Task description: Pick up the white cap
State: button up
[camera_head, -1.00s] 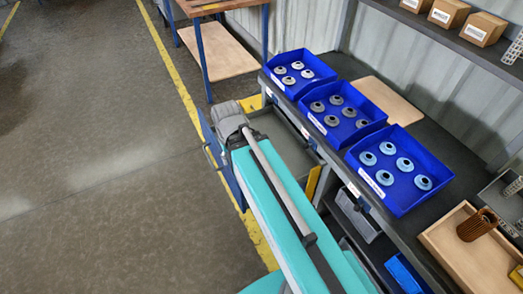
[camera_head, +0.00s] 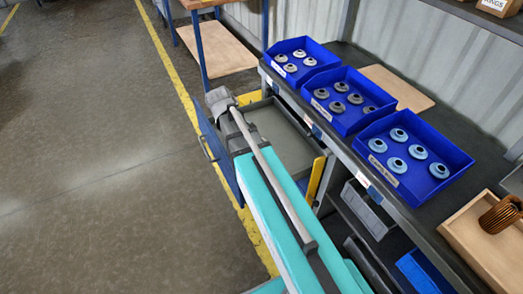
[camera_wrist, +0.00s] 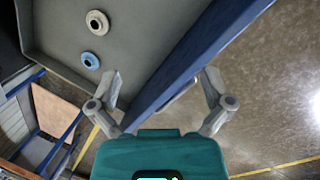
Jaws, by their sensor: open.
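The white cap (camera_wrist: 97,22) is a pale ring-shaped piece with a dark centre. It lies in the open grey drawer (camera_wrist: 55,45) in the wrist view, beside a light blue cap (camera_wrist: 90,61). My gripper (camera_wrist: 165,88) is open and empty. Its two fingers are spread on either side of the drawer's blue front panel (camera_wrist: 190,62), and the white cap lies up and left, outside the fingers. In the head view the open drawer (camera_head: 275,125) shows beside my arm.
Three blue bins, the far (camera_head: 322,56), middle (camera_head: 372,90) and near (camera_head: 440,150), hold several grey or light blue caps on the dark workbench (camera_head: 445,205). A wooden tray (camera_head: 470,240) holds a brown pleated cartridge (camera_head: 502,214). The floor at left is clear.

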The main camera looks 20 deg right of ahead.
jog(key=w+d+f+n+h+b, duration=0.2)
jog(key=w+d+f+n+b, duration=0.3)
jog(key=w+f+b, duration=0.2)
jog(key=w+d+f+n+h+b, duration=0.2)
jog(key=w+d+f+n+b, duration=0.3)
jog(key=w+f+n+b, duration=0.1)
jog(key=shift+w+f+b, duration=0.5)
jog(key=shift+w+b, duration=0.45)
jog(key=shift+w, duration=0.05)
jog(key=b+x, duration=0.4)
jog(key=x, duration=0.1)
jog(key=shift+f+b, duration=0.2)
jog(key=shift+b, duration=0.1)
jog(key=shift+d+f+b, duration=0.5)
jog(key=shift+f+b, duration=0.05)
jog(key=shift+b+x, duration=2.15)
jog(key=shift+x, duration=0.45)
jog(key=shift+r, duration=0.1)
